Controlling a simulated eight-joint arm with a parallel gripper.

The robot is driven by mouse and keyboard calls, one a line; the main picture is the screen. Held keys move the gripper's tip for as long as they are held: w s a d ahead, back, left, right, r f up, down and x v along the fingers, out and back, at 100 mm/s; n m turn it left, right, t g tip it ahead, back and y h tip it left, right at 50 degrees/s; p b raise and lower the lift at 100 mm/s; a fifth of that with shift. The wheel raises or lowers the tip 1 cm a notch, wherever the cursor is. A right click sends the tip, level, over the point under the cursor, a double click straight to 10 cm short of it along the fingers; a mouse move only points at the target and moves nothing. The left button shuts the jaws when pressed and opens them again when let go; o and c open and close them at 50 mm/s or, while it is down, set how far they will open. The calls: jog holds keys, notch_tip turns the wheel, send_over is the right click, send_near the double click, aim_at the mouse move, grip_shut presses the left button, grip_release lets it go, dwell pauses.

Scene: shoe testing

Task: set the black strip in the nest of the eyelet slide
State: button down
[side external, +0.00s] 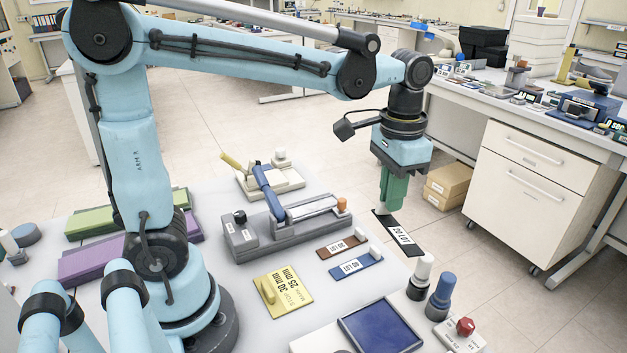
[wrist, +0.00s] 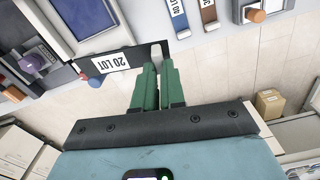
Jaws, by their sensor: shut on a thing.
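The black strip (side external: 388,222) carries a white label reading "20 LOT". My gripper (side external: 383,210) has green fingers pointing down, shut on one end of this strip. In the side view the strip appears near the table's right edge; its height is hard to tell. In the wrist view the strip (wrist: 150,52) reaches left from the green fingertips (wrist: 158,66). A grey fixture with a blue lever and a pale metal bar, apparently the eyelet slide (side external: 275,232), stands left of my gripper. I cannot make out its nest clearly.
A brown strip (side external: 328,251) and a blue strip (side external: 345,271) lie between the fixture and my gripper. A yellow plate (side external: 283,291), a blue-topped tray (side external: 380,328), knobbed stamps (side external: 440,295) and a red-button box (side external: 460,334) stand nearer the camera.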

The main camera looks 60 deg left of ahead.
jog(key=s+d+n, duration=0.1)
jog(key=s+d+r, duration=0.1)
jog(key=d, duration=0.1)
jog(key=shift+r+n, duration=0.2)
jog(key=shift+n, duration=0.2)
jog(key=shift+w+a+f+m, duration=0.1)
jog(key=shift+a+m, duration=0.35)
jog(key=shift+m, duration=0.15)
jog(key=w+a+f+m+h, duration=0.1)
jog(key=w+a+m+h, duration=0.1)
jog(key=a+m, duration=0.9)
jog(key=m, duration=0.6)
send_over(333, 204)
jog(key=f, duration=0.7)
jog(key=shift+a+f, duration=0.2)
jog(key=shift+a, duration=0.2)
jog(key=shift+f, duration=1.95)
jog(key=shift+f, duration=0.1)
jog(key=c, duration=1.2)
grip_release()
